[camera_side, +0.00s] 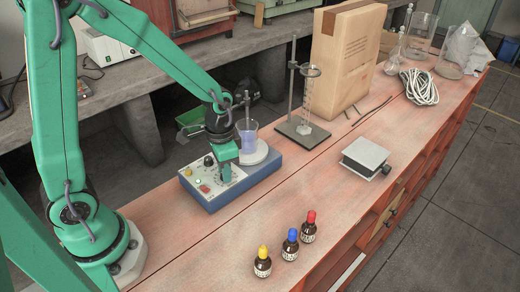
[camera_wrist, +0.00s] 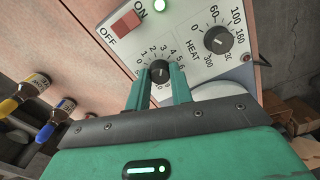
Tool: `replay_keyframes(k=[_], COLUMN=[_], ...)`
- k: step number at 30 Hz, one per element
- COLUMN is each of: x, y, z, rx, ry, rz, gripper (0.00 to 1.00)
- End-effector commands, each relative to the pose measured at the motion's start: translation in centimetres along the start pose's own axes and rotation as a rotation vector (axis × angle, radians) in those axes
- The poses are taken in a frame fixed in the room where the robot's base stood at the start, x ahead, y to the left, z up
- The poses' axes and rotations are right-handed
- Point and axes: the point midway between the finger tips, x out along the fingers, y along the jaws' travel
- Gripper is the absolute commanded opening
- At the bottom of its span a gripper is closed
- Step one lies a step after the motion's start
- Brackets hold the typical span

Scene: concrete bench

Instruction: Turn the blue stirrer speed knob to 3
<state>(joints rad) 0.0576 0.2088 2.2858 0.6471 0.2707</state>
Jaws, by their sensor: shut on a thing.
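The blue stirrer (camera_side: 240,190) stands on the bench with a pale control panel facing up. Its dark speed knob (camera_wrist: 160,67) sits between my fingers in the wrist view, ringed by a printed number scale. My gripper (camera_wrist: 161,78) is shut on this knob from above, one finger on each side. The knob's pointer is too small and too hidden by the fingers to read surely. In the side view my gripper (camera_side: 225,165) is low over the panel and hides the knob.
The HEAT knob (camera_wrist: 218,40) and a red switch (camera_wrist: 126,22) with a lit green lamp are close by. A beaker of bluish liquid (camera_side: 248,138) stands on the stirrer's round plate. Dropper bottles (camera_side: 290,244) and a small platform (camera_side: 366,157) stand apart on the bench.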

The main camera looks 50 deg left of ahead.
Motion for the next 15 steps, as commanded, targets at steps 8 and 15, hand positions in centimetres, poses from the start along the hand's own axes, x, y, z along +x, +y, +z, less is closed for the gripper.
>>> replay_keyframes(k=[8, 15], x=[-0.13, -0.06], y=[-0.02, -0.01], z=[-0.03, -0.01], rx=[-0.001, -0.001], ry=[0.001, 0.0], rz=[0.0, 0.0], gripper=[0.32, 0.44])
